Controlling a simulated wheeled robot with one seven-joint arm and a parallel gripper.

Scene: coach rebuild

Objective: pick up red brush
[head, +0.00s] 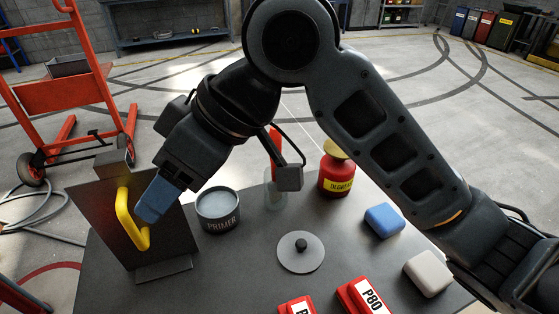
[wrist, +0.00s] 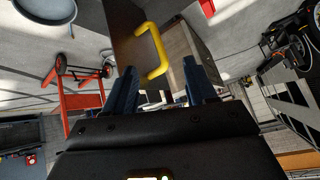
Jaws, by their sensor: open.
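The red brush (head: 275,146) stands handle up in a clear glass jar (head: 276,192) on the dark table, behind the middle. Part of it is hidden behind my wrist and a link of my arm. My gripper (head: 156,204) is left of the brush and apart from it, at the yellow handle (head: 131,220) of an upright dark panel (head: 103,200). In the wrist view my gripper (wrist: 161,84) is open, its two blue fingers apart. The yellow handle (wrist: 157,50) shows ahead between them; I cannot tell whether they touch it.
A primer tin (head: 218,207) stands between panel and jar. A red degreaser bottle (head: 337,174) is right of the jar. A grey disc with a knob (head: 300,252), a blue block (head: 384,220), a pale block (head: 428,272) and red P80 blocks (head: 364,296) lie nearer.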

